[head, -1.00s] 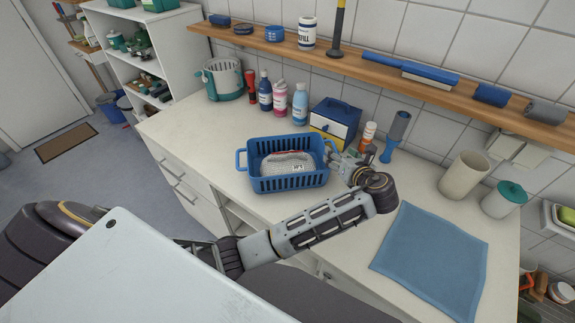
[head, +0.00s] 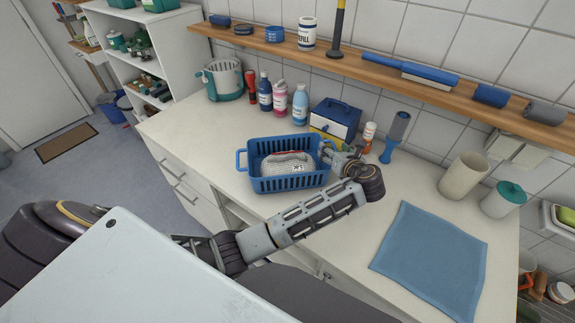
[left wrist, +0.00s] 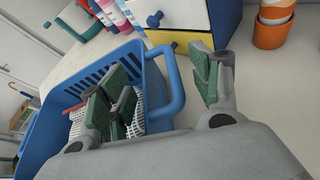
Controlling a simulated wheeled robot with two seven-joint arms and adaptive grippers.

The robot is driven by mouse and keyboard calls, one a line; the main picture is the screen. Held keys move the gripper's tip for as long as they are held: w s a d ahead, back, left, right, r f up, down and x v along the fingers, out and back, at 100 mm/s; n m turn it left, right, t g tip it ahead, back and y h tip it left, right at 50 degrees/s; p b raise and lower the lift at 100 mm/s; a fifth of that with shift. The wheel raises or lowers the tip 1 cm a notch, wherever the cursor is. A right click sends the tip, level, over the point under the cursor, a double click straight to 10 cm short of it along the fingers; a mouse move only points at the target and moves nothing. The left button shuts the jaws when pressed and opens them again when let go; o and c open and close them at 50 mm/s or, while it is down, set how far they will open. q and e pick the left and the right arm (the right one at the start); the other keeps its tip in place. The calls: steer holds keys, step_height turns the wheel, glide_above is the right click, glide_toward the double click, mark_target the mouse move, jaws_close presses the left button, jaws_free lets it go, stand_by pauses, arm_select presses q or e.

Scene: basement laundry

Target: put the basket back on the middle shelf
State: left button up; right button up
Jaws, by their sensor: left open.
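A blue slatted basket (head: 290,184) with two loop handles stands upright on the white counter, holding a pale, patterned item (head: 286,164). My left gripper (head: 338,158) is open at the basket's right handle. In the left wrist view the gripper (left wrist: 160,90) has one finger over the basket's inside and the other outside, with the blue handle (left wrist: 174,88) between them. I cannot tell whether either finger touches it. A white shelf unit (head: 178,35) with several levels stands at the back left; green things sit on its shelves. My right gripper is not in view.
Behind the basket stand bottles (head: 300,104) and a blue-and-yellow drawer box (head: 335,118). An orange-based container (left wrist: 270,25) is close to the gripper. A blue cloth (head: 430,260) lies at right. A wooden wall shelf (head: 390,75) runs above. The counter left of the basket is clear.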

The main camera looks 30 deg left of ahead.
arm_select(q)
steer(key=shift+x, duration=0.8)
jaws_close()
